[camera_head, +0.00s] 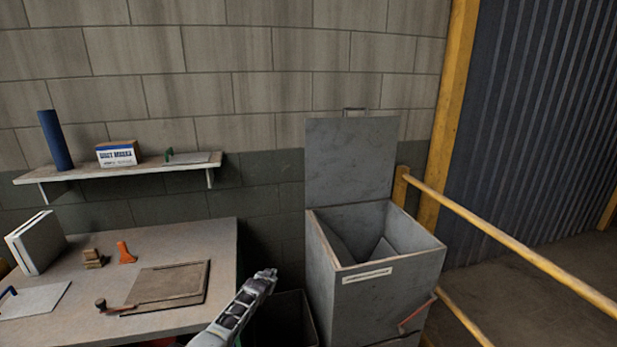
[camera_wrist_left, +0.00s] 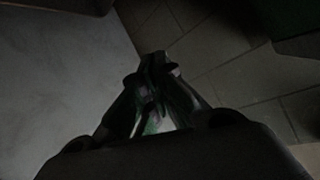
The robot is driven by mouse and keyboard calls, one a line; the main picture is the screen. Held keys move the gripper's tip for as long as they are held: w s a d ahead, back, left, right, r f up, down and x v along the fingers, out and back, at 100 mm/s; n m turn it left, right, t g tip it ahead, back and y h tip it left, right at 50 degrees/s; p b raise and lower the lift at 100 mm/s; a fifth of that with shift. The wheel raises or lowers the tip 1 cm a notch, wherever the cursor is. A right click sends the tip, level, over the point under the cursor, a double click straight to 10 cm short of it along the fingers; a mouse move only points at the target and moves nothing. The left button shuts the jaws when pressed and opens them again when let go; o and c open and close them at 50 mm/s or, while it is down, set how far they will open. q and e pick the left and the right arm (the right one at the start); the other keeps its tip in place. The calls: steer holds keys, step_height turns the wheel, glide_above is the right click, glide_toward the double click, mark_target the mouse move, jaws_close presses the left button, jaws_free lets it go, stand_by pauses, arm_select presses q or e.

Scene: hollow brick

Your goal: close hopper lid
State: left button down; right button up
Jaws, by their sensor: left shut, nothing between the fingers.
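The grey metal hopper (camera_head: 385,290) stands against the block wall, right of the bench. Its lid (camera_head: 351,162) stands upright and open at the back, with a small handle (camera_head: 354,112) on its top edge. The hopper's inside shows, with sloping inner plates. My left gripper (camera_head: 266,276) is left of the hopper, at about the height of the bench top, apart from the lid. In the left wrist view its fingers (camera_wrist_left: 154,62) are shut and empty, over a dark floor. My right gripper is in neither view.
A bench (camera_head: 190,255) at the left holds a brown board (camera_head: 170,285), an orange item and white panels. A shelf (camera_head: 120,172) above carries a blue cylinder and a box. A dark bin (camera_head: 288,318) stands between bench and hopper. Yellow railings (camera_head: 510,252) run along the hopper's right.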

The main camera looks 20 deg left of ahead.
arm_select(q)
steer(key=w+a+r+n+t, duration=0.1)
steer(key=w+a+r, duration=0.25)
steer(key=r, duration=0.45)
steer(key=w+a+r+n+t, duration=0.15)
steer(key=w+r, duration=0.25)
steer(key=r, duration=0.4)
steer(key=a+r+n+t+h, duration=0.1)
steer(key=a+r+n, duration=0.25)
steer(key=r, duration=1.05)
steer(key=w+a+r+n+t+b, duration=0.15)
steer(key=a+r, duration=0.35)
steer(key=r, duration=0.8)
steer(key=a+r+n+h+p, duration=0.1)
steer(key=a+r+n, duration=0.25)
steer(key=r, duration=1.05)
steer(key=s+d+r+m+g+h, duration=0.2)
steer(key=s+d+g+h, duration=0.3)
steer(key=s+d+h, duration=0.3)
steer(key=s+d+r+m+g+h, duration=0.2)
steer(key=s+d+m+g+h, duration=0.2)
steer(key=s+d+h, duration=0.5)
steer(key=shift+s+d+r+g+h, duration=0.15)
steer(key=shift+d+r+g+h, duration=0.2)
steer(key=shift+d+g, duration=0.2)
